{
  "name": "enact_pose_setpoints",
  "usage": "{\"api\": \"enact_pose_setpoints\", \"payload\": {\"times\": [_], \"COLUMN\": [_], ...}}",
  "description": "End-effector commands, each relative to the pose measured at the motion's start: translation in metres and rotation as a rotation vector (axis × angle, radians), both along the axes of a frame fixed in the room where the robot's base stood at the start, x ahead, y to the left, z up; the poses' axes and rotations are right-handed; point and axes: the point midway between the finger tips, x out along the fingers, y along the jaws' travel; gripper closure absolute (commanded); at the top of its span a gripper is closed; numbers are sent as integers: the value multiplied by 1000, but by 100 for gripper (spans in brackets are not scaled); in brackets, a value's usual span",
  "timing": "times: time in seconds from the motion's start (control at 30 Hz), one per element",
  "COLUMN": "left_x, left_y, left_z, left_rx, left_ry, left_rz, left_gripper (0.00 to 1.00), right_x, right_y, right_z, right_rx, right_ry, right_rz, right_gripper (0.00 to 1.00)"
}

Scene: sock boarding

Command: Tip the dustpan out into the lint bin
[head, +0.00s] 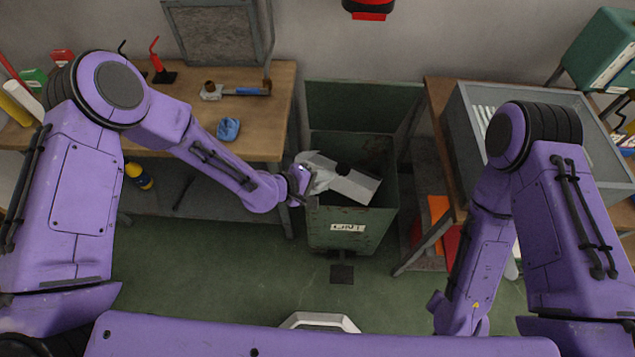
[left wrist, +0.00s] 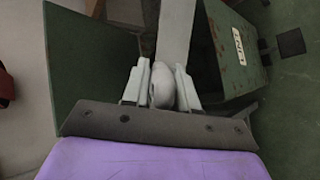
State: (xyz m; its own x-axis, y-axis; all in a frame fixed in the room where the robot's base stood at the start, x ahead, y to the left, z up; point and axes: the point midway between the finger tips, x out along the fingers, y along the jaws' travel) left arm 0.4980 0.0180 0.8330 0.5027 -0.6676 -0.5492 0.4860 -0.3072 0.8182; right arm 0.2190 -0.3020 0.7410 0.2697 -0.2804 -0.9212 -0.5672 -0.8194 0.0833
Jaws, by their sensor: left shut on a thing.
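The lint bin (head: 349,240) is a worn green box on the floor between two benches, with a white label and its lid (head: 365,103) raised at the back. My left gripper (head: 312,176) is at the bin's left rim, shut on the handle of the pale grey dustpan (head: 357,188). The pan is tilted over the bin's opening. In the left wrist view the fingers (left wrist: 161,88) close on the pale handle (left wrist: 175,35), with the bin (left wrist: 232,48) to the right. Whether any lint lies in the pan is unclear. My right gripper does not show.
The right bench (head: 440,100) carries a grey tray (head: 465,105). Both benches stand close beside the bin. The green floor (head: 240,265) in front is mostly clear.

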Motion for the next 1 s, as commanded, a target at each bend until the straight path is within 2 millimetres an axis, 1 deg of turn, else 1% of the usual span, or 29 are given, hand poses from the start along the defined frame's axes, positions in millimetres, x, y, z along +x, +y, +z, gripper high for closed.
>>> {"api": "enact_pose_setpoints", "payload": {"times": [0.03,0.1,0.17,0.4,0.47,0.67,0.8,1.0], "left_x": [3,8,12,30,34,49,59,67], "left_y": [-2,-4,-6,-14,-17,-23,-29,-33], "left_z": [10,15,15,28,28,39,43,49], "left_rx": [6,18,26,63,70,101,123,142], "left_ry": [13,38,57,132,153,216,258,300], "left_rz": [0,1,1,4,2,4,3,4], "left_gripper": [100,100,100,100,100,100,100,100], "right_x": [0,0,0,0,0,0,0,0], "right_y": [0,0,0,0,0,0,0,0], "right_z": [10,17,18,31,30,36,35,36], "right_rx": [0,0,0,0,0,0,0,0], "right_ry": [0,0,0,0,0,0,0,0], "right_rz": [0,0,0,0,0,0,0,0], "right_gripper": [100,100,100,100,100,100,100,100]}}
